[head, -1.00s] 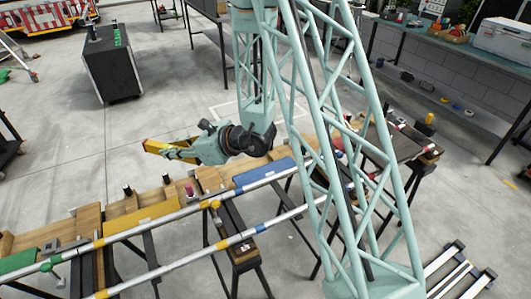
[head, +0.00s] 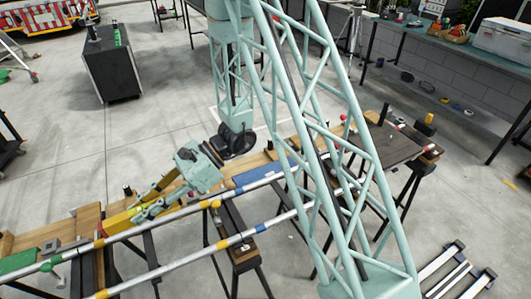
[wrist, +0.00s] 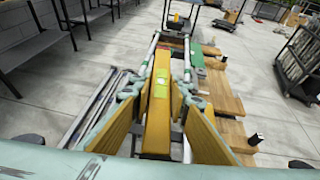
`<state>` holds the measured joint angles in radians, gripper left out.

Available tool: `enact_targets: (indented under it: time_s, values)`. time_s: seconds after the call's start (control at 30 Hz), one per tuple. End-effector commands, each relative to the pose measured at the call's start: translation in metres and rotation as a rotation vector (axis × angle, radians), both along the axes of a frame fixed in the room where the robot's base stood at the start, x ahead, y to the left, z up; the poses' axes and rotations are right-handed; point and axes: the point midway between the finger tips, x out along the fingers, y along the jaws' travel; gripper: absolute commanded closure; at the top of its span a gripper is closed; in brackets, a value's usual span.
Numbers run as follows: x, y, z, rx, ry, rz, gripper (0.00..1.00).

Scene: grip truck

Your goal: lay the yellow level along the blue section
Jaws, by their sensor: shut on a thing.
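The yellow level (wrist: 157,110) is a long yellow bar with a lime patch, seen lengthwise in the wrist view between two broad yellow finger plates. My gripper (wrist: 160,96) is shut on it. In the head view my gripper (head: 143,210) points down and left at the long wooden bench, and the level's yellow end (head: 119,222) shows by the fingers. The fingers hide part of it, and I cannot tell whether it touches the bench. The blue section (head: 258,174) lies on the bench to the right of my gripper, with its top looking bare.
Two striped rails (head: 190,212) run along the near side of the bench. A green section (head: 18,261) is at the bench's left end. Small dark upright pieces stand along the back edge. My lattice column hides part of the bench's right side.

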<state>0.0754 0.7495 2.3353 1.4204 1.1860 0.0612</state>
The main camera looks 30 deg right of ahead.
Motion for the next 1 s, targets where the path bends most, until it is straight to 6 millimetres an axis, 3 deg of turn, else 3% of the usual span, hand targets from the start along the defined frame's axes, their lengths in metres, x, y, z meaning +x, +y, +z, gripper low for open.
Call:
enact_targets:
  time_s: [0.27,0.47,0.77,1.0]
  values:
    - [-0.061,-0.001,-0.009,0.001,0.0,0.252,0.96]
    - [-0.104,-0.014,-0.017,0.001,0.001,0.437,0.96]
    - [-0.159,-0.049,-0.029,0.002,0.001,0.716,0.96]
    - [-0.192,-0.09,-0.04,0.001,0.0,0.941,0.96]
